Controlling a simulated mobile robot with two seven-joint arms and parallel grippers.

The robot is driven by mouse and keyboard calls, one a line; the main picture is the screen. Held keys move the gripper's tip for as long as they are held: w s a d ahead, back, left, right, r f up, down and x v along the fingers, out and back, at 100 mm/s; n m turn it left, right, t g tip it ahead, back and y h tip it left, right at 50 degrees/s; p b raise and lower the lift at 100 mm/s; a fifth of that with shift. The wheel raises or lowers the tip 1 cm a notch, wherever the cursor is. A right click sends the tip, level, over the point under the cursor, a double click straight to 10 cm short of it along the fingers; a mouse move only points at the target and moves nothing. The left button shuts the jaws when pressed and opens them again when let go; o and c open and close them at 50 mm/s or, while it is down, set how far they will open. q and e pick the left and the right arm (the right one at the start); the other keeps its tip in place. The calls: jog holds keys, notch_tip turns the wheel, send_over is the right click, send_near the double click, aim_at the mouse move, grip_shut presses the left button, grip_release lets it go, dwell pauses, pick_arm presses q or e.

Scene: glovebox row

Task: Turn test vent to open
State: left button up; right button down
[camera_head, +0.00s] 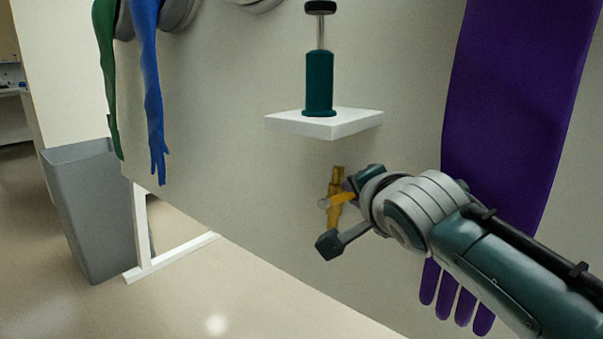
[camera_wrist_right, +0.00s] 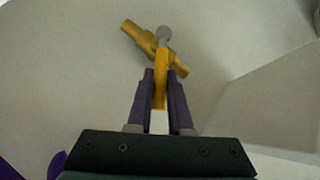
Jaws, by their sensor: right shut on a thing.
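The test vent (camera_head: 335,186) is a brass valve on the front of the pale panel, below a small white shelf. Its yellow lever (camera_head: 342,198) slants out from the body. In the right wrist view the brass body (camera_wrist_right: 135,35) lies slantwise with a grey round end, and the yellow lever (camera_wrist_right: 160,78) points towards my gripper. My right gripper (camera_head: 347,213) is at the valve; in the wrist view its two dark fingers (camera_wrist_right: 160,88) are shut on the lever, one on each side. My left gripper is in neither view.
A teal hand pump (camera_head: 319,85) stands on the white shelf (camera_head: 340,124) just above the valve. A long purple glove (camera_head: 510,100) hangs close to my right arm.

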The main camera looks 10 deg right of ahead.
jog(key=shift+r+g+p, duration=0.2)
jog(key=shift+g+p, duration=0.1)
jog(key=shift+p, duration=0.05)
jog(key=shift+w, duration=0.1)
jog(key=c, duration=0.8)
grip_release()
jog(key=shift+c, duration=0.2)
jog(key=shift+s+a+r, duration=0.1)
jog(key=shift+s+r, duration=0.05)
jog(key=shift+s, duration=0.1)
jog(key=p+v, duration=0.5)
jog(key=v, duration=0.4)
jog(key=shift+s, duration=0.2)
